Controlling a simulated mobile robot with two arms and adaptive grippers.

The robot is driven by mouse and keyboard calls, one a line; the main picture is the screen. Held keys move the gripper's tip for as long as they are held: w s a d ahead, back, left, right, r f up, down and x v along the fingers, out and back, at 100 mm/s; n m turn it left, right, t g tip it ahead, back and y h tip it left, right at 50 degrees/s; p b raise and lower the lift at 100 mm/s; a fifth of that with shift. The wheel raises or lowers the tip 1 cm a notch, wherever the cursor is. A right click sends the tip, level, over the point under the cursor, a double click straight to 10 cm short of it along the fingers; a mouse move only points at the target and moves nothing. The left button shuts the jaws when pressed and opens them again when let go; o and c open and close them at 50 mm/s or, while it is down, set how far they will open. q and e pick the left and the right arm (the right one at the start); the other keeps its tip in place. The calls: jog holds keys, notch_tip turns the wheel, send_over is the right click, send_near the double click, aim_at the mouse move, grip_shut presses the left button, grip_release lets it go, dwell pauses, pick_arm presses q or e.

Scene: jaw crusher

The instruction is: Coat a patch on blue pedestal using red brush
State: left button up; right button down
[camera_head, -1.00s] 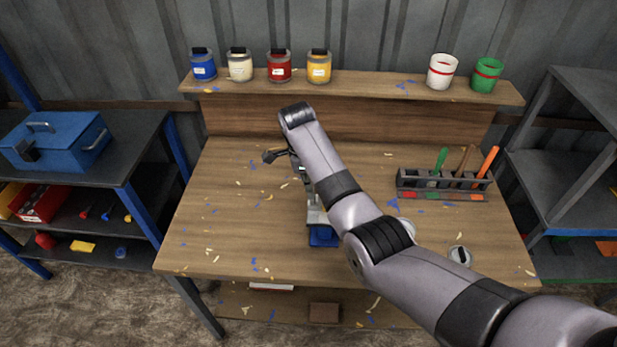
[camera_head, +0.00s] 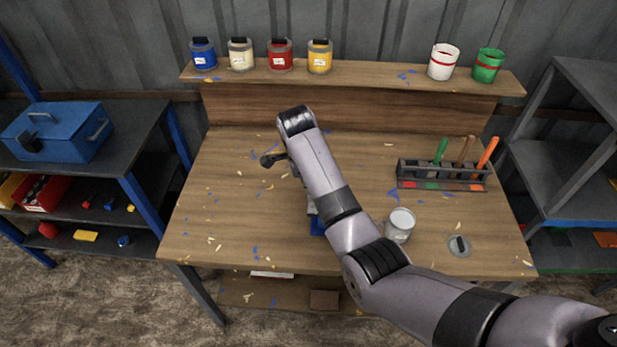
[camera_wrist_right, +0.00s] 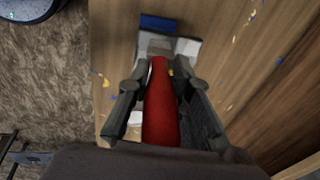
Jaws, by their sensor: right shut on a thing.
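My right gripper (camera_wrist_right: 162,68) is shut on the red handle of the red brush (camera_wrist_right: 165,112) in the right wrist view. The brush points away from the wrist, and its greyish far end overlaps a pale grey block. A blue piece, apparently the blue pedestal (camera_wrist_right: 160,23), shows just beyond that end. Whether the brush touches it I cannot tell. In the head view the blue pedestal (camera_head: 316,226) is mostly hidden behind my right arm. My left gripper is not in view.
An open can with pale contents (camera_head: 400,224) stands right of my arm, near a lid (camera_head: 459,245). A brush rack (camera_head: 442,176) holds green, brown and orange handles at the right. Several paint jars line the back shelf (camera_head: 370,76). The table's left side is clear except for chips.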

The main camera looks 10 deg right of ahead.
jog(key=shift+w+d+f+b, duration=0.15)
jog(key=shift+w+b, duration=0.3)
jog(key=shift+w, duration=0.45)
jog(key=w+b, duration=0.1)
jog(key=w+d+b, duration=0.1)
jog(key=shift+w, duration=0.3)
notch_tip(320, 180, up, 5)
jog(key=p, duration=0.3)
jog(key=shift+w, duration=0.1)
